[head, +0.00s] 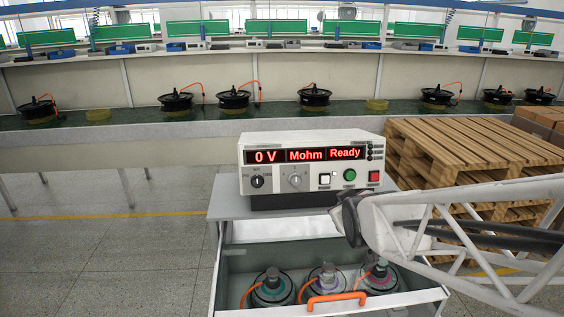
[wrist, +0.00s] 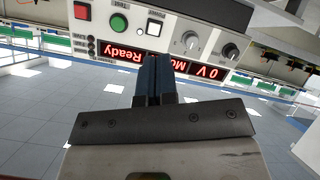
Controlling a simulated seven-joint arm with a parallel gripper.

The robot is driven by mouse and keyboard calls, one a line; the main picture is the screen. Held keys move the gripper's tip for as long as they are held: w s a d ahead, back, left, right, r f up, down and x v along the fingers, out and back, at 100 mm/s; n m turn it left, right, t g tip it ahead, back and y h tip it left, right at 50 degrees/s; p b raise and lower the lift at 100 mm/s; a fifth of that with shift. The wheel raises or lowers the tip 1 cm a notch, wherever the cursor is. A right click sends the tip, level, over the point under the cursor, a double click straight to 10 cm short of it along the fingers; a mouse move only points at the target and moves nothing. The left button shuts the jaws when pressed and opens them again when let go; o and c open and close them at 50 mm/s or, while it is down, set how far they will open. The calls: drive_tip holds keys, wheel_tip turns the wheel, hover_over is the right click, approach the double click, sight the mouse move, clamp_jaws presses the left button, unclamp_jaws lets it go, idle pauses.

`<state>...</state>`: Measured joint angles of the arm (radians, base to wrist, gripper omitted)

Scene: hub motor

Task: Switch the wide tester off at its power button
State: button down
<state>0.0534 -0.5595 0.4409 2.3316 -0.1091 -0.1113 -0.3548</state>
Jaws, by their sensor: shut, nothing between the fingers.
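The wide tester (head: 311,165) is a white box standing on a grey surface. Its red display reads 0 V, Mohm and Ready. In the wrist view the panel is upside down, with the white button (wrist: 154,27), green button (wrist: 119,23) and red button (wrist: 82,10). My gripper (wrist: 153,58) is shut and empty, in front of the display; contact with it cannot be told.
An open drawer (head: 234,262) with an orange handle (head: 337,299) below the tester holds three round motor-like units. A stack of wooden pallets (head: 455,145) stands at the right. A long bench with several black motors runs behind. The floor at left is clear.

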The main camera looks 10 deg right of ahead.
sight(325, 180)
drive_tip(key=w+f+n+t+y, duration=0.2)
drive_tip(key=w+n+t+y, duration=0.2)
drive_tip(key=w+n+t, duration=0.4)
drive_tip(key=shift+n+t+y, duration=0.3)
drive_tip(key=shift+n+t, duration=0.1)
drive_tip(key=shift+t, duration=1.5)
drive_tip(key=shift+s, duration=0.1)
drive_tip(key=shift+f, duration=0.1)
drive_tip(key=shift+w+f, duration=0.35)
drive_tip(key=shift+w, duration=1.1)
drive_tip(key=shift+w+f, duration=0.3)
drive_tip(key=shift+w, duration=1.1)
drive_tip(key=shift+w+f, duration=0.35)
drive_tip(key=shift+w, duration=1.1)
